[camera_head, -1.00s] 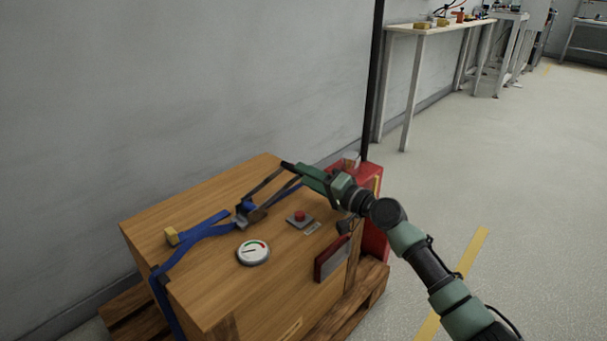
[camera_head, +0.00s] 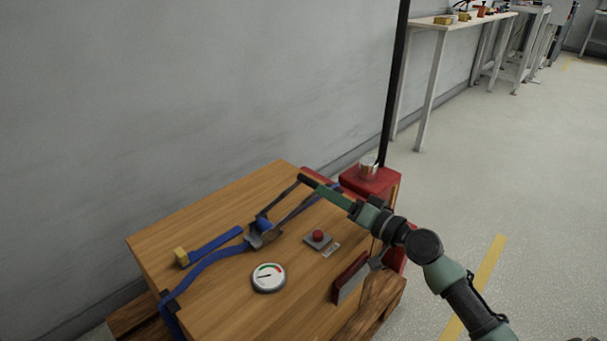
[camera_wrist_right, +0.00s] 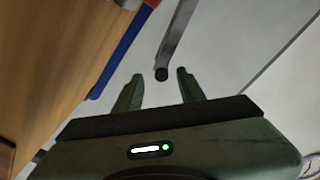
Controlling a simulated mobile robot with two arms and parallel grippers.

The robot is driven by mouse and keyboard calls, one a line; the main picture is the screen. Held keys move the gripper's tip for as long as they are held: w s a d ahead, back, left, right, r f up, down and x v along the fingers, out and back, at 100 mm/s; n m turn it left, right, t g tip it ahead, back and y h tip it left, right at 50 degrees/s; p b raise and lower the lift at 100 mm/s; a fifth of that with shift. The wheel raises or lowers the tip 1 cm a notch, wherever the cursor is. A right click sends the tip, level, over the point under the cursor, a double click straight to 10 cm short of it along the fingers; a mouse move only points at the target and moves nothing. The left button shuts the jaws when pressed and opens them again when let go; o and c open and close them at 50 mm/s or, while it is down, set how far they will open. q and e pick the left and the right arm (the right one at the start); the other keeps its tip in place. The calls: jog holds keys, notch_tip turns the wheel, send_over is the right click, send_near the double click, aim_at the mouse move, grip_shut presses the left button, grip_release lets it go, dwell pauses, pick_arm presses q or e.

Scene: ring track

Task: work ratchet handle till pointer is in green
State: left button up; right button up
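The ratchet (camera_head: 264,233) sits on a blue strap across the wooden crate top (camera_head: 215,290). Its thin grey handle (camera_head: 282,198) slants up to a dark end. My right gripper (camera_head: 318,188) is at that end. In the right wrist view the two fingers of my right gripper (camera_wrist_right: 160,86) stand apart. The dark handle end (camera_wrist_right: 162,74) lies between their tips or just beyond; I see no grip on it. The round gauge (camera_head: 268,277) has green and red marks at its upper part. Its pointer points left, outside the green. My left gripper is out of view.
A red button (camera_head: 318,236) on a grey base is right of the ratchet. A dark red plate (camera_head: 350,277) stands at the crate's right edge. A red stand (camera_head: 372,183) with a metal cup is behind my arm. The wall is on the far side; open floor is right.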

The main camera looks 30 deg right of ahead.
aim_at(309, 183)
jog(key=x, duration=0.7)
jog(key=shift+w+a, duration=0.15)
jog(key=shift+w, duration=0.1)
jog(key=shift+c, duration=0.3)
grip_shut()
dwell(0.9)
